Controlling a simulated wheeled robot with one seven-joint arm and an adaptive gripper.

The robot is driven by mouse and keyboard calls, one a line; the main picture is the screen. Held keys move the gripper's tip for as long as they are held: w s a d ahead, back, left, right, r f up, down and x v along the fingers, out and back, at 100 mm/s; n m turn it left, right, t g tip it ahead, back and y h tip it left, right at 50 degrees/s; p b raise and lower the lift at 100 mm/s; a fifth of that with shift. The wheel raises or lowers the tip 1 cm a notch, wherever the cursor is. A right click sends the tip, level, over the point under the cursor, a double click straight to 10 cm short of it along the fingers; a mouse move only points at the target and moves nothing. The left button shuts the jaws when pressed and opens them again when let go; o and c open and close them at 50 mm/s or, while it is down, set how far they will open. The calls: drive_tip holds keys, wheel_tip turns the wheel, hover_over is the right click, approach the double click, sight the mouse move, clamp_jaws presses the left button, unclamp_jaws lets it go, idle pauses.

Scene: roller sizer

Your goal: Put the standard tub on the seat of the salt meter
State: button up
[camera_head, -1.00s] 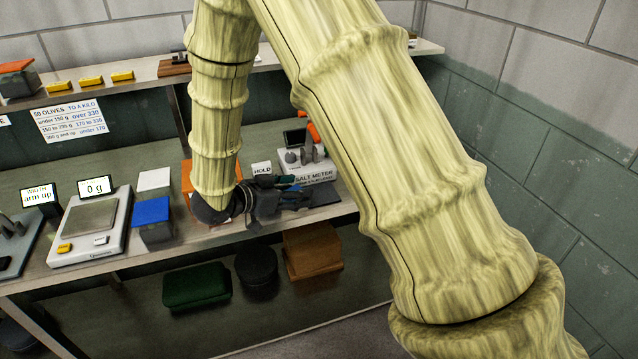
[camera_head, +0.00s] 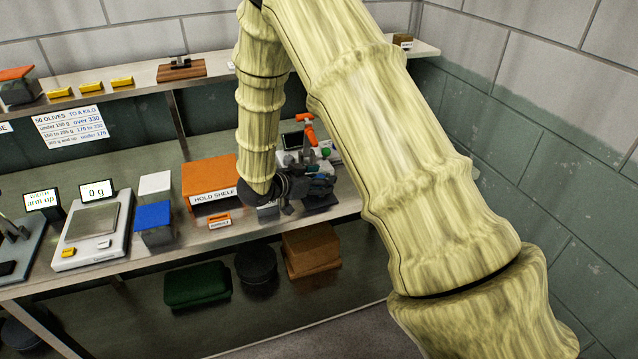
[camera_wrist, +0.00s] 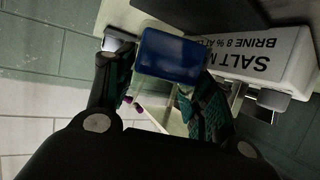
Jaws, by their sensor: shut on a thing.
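My gripper (camera_head: 308,188) is at the right part of the bench, in front of the salt meter (camera_head: 290,158), and hides most of its front. In the wrist view the gripper (camera_wrist: 158,88) is shut on a tub with a dark blue top (camera_wrist: 170,55), held between the two fingers. The salt meter's white body (camera_wrist: 260,55) shows upside down just to the right of the tub in that view. The tub looks apart from the meter, but the gap is hard to judge. The seat cannot be made out clearly.
The orange hold shelf (camera_head: 208,175) stands left of my gripper, with a small orange label (camera_head: 219,220) in front. An upper shelf (camera_head: 140,78) runs behind.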

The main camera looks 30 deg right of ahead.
drive_tip(key=shift+f, duration=1.05)
drive_tip(key=shift+f, duration=0.1)
drive_tip(key=o, duration=1.2)
drive_tip(key=shift+a+r, duration=0.2)
drive_tip(key=shift+a, duration=0.2)
drive_tip(key=b+v, duration=0.2)
drive_tip(key=v, duration=0.9)
drive_tip(key=shift+a, duration=0.1)
